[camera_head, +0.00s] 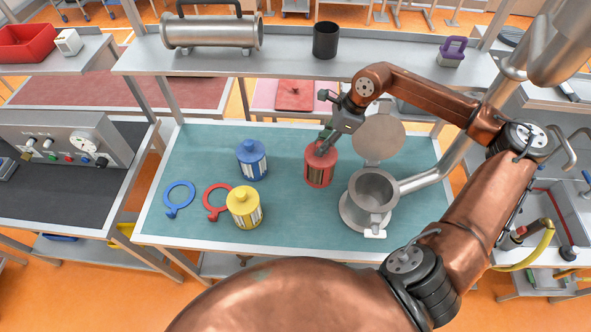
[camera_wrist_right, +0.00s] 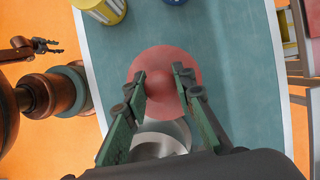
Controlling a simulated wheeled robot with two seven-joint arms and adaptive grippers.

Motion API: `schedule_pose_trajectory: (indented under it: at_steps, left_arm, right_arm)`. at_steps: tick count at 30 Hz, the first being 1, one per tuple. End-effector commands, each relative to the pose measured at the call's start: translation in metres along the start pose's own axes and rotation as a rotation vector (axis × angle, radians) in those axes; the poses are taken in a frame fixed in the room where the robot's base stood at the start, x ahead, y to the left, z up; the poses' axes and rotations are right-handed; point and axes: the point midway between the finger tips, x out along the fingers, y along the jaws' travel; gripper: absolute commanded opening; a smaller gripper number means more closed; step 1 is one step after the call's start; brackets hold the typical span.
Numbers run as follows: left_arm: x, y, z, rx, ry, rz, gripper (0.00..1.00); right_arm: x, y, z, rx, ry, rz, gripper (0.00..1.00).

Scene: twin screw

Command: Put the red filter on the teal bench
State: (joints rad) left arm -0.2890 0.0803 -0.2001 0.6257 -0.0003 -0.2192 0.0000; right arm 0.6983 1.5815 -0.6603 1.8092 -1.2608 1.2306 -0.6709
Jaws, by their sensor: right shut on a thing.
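The red filter (camera_head: 319,170) is a short upright canister over the middle of the teal bench (camera_head: 290,225), left of the open metal housing (camera_head: 373,190). My right gripper (camera_head: 327,140) is shut on the knob on its top. In the right wrist view the filter's red top (camera_wrist_right: 165,65) fills the space below the fingers (camera_wrist_right: 160,82). I cannot tell whether the filter's base touches the bench. My left gripper (camera_wrist_right: 48,46) shows only in the right wrist view, off the bench's edge; its fingers look parted and empty.
A blue filter (camera_head: 251,160) and a yellow filter (camera_head: 243,208) stand left on the bench. A blue ring (camera_head: 179,195) and a red ring (camera_head: 212,198) lie beside them. The housing's round lid (camera_head: 378,138) stands raised. Bench surface between the filters and housing is clear.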

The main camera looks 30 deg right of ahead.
Motion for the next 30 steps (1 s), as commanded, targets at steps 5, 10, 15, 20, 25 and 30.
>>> schedule_pose_trajectory:
  at_steps: [5,10,15,20,25,30]
  left_arm:
    - [-0.003,0.002,0.016,-0.004,-0.02,0.002,0.4]
    - [-0.009,0.002,0.018,-0.004,-0.023,0.002,0.4]
    - [-0.011,0.002,0.019,-0.004,-0.024,0.002,0.4]
    - [-0.015,0.002,0.016,-0.004,-0.02,0.002,0.4]
    - [-0.021,0.001,0.01,-0.003,-0.013,0.001,0.4]
    - [-0.021,0.001,0.009,-0.004,-0.013,0.001,0.4]
  right_arm:
    - [-0.001,-0.002,-0.009,0.031,0.001,-0.01,0.0]
    - [0.024,-0.002,-0.02,0.034,-0.001,-0.01,0.0]
    - [0.04,-0.003,-0.025,0.031,-0.001,-0.011,0.0]
    - [0.055,-0.003,-0.03,0.03,-0.001,-0.009,0.0]
    - [0.08,-0.002,-0.04,0.029,-0.002,-0.008,0.0]
    - [0.087,-0.003,-0.043,0.027,-0.002,-0.012,0.0]
